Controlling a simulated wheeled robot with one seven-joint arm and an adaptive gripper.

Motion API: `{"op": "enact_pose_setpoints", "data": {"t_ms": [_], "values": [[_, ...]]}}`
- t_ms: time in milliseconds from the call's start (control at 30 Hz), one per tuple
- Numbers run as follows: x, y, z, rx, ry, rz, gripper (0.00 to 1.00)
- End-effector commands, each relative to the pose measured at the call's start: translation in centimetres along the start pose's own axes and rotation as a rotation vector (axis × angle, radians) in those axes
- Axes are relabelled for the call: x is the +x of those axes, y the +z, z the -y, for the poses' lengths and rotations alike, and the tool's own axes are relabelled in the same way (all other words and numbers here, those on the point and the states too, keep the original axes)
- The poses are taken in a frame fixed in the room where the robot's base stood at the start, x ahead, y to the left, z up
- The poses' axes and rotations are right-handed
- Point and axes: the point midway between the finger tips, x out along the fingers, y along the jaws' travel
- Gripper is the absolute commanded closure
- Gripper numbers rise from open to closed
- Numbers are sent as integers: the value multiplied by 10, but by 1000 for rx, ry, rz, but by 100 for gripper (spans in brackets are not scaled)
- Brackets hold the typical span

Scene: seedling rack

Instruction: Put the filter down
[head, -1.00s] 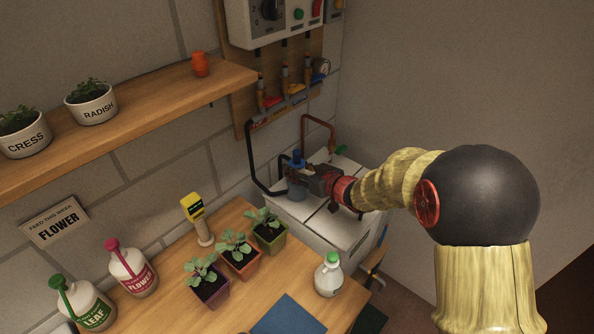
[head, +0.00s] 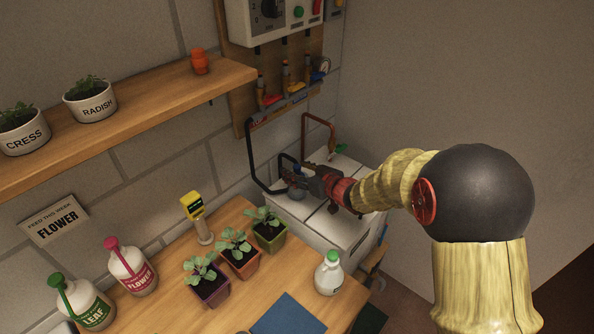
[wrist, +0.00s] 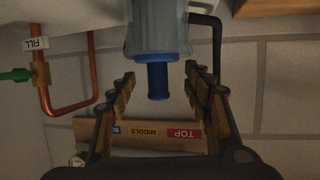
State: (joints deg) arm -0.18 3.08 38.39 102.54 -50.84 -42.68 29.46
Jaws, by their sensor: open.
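The filter has a clear bluish body (wrist: 157,35) and a dark blue neck. In the wrist view, which appears upside down, its neck lies between the spread fingers of my gripper (wrist: 159,76), with gaps on both sides. In the head view my gripper (head: 313,181) is at the white tank (head: 335,222) by the back wall. The filter's body (head: 297,194) shows just below the fingers, at the tank's top. My gripper is open and holds nothing. The filter's base and its exact seat are hidden.
A black pipe (head: 250,155) and a copper pipe (head: 304,130) rise close to the filter. A valve board (head: 283,108) hangs above. The wooden bench (head: 170,312) carries seedling pots (head: 238,262), bottles and a yellow meter (head: 193,206).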

Motion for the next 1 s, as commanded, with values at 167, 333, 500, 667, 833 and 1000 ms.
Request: {"op": "enact_pose_setpoints", "data": {"t_ms": [167,333,500,667,833,1000], "values": [[0,0,0,0,0,0,49],[-3,-8,0,-1,0,-2,49],[-26,-14,-1,0,2,0,49],[-62,-15,-1,0,3,0,49],[-95,-14,-1,1,2,-1,49],[-116,-13,-1,0,1,0,49]]}}
